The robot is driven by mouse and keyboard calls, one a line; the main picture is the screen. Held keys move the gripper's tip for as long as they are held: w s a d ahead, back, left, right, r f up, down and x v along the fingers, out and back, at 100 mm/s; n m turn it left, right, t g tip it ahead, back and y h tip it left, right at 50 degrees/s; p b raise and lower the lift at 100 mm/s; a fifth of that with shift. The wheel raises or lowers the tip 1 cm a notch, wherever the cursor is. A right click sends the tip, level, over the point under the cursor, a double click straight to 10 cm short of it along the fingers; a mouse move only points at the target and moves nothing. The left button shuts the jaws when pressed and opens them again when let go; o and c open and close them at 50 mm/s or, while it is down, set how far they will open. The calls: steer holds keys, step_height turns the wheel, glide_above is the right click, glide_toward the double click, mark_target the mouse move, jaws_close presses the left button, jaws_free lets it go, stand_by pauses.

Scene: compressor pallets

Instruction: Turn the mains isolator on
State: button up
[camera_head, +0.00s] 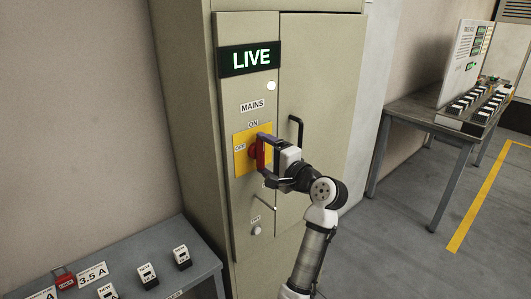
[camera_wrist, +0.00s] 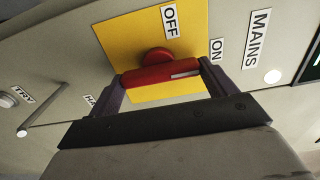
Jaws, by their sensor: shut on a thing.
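The mains isolator has a red rotary handle (camera_head: 260,155) on a yellow plate (camera_head: 239,146) on the beige cabinet. My gripper (camera_head: 262,153) reaches it from the right and is shut on the handle, with a dark finger at each end. In the wrist view the red handle (camera_wrist: 160,74) lies between the fingers, and its white mark is at the end toward the ON label (camera_wrist: 216,52). In the head view the handle stands about upright, below ON. The OFF label (camera_head: 240,147) is left of it. The LIVE sign (camera_head: 251,58) glows green, and a white lamp (camera_head: 271,86) beneath it looks lit.
A black door handle (camera_head: 296,132) is just right of my gripper. A small lever (camera_head: 263,202) and a knob (camera_head: 257,231) sit below the isolator. A bench (camera_head: 208,262) with small labelled parts stands front left; a table (camera_head: 408,107) stands at the right.

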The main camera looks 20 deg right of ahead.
stand_by(0.4)
steer(key=o, duration=0.9)
steer(key=shift+c, duration=0.2)
steer(key=b+v, duration=0.4)
steer(key=v, duration=1)
steer(key=shift+b, duration=0.35)
steer(key=shift+w, duration=0.1)
